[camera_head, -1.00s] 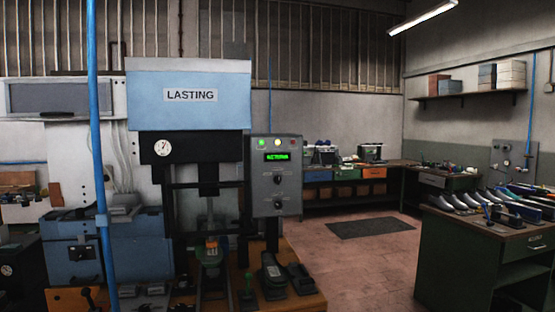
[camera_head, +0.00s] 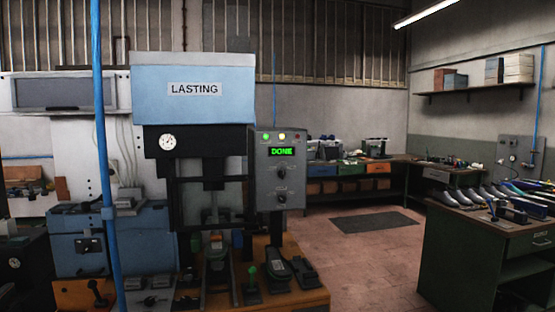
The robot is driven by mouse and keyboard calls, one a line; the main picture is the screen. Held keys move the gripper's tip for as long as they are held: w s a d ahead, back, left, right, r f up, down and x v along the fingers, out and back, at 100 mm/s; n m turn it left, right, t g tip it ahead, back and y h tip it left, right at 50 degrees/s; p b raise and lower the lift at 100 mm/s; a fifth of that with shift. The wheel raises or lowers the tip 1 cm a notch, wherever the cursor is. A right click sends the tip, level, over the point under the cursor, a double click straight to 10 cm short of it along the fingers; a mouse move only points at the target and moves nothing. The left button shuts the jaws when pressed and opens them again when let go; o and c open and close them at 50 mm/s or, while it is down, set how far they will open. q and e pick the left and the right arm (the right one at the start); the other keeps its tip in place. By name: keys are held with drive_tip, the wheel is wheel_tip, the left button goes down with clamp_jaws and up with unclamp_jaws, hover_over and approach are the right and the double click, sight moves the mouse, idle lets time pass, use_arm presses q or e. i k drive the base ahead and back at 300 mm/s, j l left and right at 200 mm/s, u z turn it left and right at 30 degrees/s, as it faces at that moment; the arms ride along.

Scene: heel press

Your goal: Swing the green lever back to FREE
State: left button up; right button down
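The small green lever (camera_head: 252,271) stands upright on a dark base on the wooden bench top, in front of the blue LASTING press (camera_head: 194,104). Any FREE marking by it is too small to read. The grey control box (camera_head: 277,180) at the press's right has a green display (camera_head: 281,152) reading DONE. An orange-topped piece (camera_head: 216,241) sits under the press head. Neither of my grippers is in view.
A black pedal-like piece (camera_head: 279,272) lies right of the lever. A blue vertical pipe (camera_head: 104,160) crosses the left side. A green workbench (camera_head: 470,262) with shoes stands at right. The floor (camera_head: 365,262) between is clear around a dark mat (camera_head: 375,222).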

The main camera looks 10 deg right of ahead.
sight(252, 269)
drive_tip(key=i+l+u, duration=0.55)
drive_tip(key=l, duration=0.3)
drive_tip(key=i, duration=0.1)
